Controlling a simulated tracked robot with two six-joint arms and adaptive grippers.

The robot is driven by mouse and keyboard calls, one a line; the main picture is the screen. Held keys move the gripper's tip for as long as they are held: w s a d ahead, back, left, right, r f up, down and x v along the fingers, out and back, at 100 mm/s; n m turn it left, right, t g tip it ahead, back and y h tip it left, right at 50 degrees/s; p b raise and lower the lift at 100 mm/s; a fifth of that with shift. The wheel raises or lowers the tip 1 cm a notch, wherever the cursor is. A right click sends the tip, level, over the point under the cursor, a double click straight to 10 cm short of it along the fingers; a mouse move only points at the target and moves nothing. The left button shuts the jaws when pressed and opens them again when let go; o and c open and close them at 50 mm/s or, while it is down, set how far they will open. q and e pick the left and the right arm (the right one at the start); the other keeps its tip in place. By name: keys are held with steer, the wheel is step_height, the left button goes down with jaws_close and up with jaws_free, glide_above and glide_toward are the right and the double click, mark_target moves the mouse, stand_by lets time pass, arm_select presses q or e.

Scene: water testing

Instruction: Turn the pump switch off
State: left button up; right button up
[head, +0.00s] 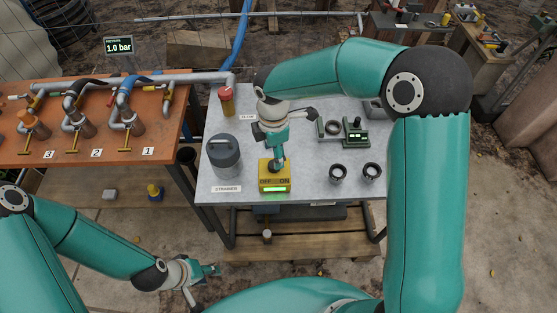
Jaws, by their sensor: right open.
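The pump switch is a yellow box (265,188) labelled OFF on the left and ON on the right, at the front edge of the grey table. A green strip on its front is lit. Its dark knob (274,167) is partly covered, so I cannot tell which way it points. My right gripper (276,155) is open and reaches down over the knob from behind; whether it touches is unclear. My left gripper (206,284) is open and empty, low in front of the tables at the bottom.
The grey table (300,185) also holds a grey strainer pot (224,158), two dark round cups (338,173), a green-screened meter (355,132) and a red-capped yellow bottle (227,101). An orange table (60,150) with pipes and valves stands left. A display (119,46) reads 1.0 bar.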

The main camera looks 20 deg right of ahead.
steer(key=shift+f, duration=2.75)
